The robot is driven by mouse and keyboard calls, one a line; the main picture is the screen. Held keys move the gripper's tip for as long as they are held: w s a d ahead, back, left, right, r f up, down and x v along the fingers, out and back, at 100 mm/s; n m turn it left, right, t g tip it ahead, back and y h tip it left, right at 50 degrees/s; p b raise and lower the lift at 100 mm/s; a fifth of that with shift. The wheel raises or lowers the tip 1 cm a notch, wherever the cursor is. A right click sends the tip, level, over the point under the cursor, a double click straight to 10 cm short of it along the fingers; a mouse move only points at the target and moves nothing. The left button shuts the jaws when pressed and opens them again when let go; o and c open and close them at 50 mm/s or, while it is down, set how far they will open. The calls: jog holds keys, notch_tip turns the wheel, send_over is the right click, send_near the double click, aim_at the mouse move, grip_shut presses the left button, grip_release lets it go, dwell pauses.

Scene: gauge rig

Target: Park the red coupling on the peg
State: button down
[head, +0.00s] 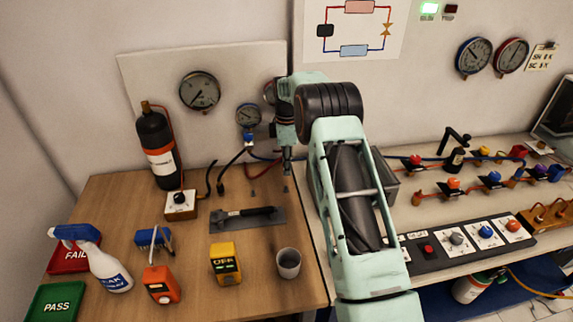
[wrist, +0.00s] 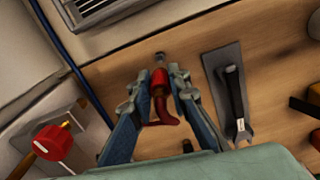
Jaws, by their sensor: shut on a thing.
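My gripper (head: 287,160) points down over the right part of the wooden bench, near its back. In the wrist view, my gripper (wrist: 160,88) is shut on the red coupling (wrist: 159,80), with one finger on each side. A red hose (wrist: 166,112) shows between the fingers behind the coupling. A small grey metal piece (wrist: 160,57) shows just beyond the coupling; I cannot tell if it is a peg or the coupling's tip. In the head view, a small grey peg-like piece (head: 285,187) stands just below the gripper, and another (head: 253,192) stands to its left.
A grey mat (head: 222,227) with a wrench (head: 245,212) lies left of the gripper; the mat also shows in the wrist view (wrist: 214,62). A grey cup (head: 289,262) stands nearer the front.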

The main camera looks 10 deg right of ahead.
jog(key=shift+f, duration=0.1)
dwell(0.3)
jog(key=shift+f+b, duration=1.6)
jog(key=shift+f, duration=0.9)
jog(key=shift+f+b, duration=0.2)
jog(key=shift+b, duration=0.15)
jog(key=shift+f+b, duration=0.55)
jog(key=shift+f, duration=0.45)
jog(key=shift+f, duration=0.15)
jog(key=c, duration=2)
grip_release()
jog(key=shift+o, duration=0.2)
jog(key=o, duration=0.5)
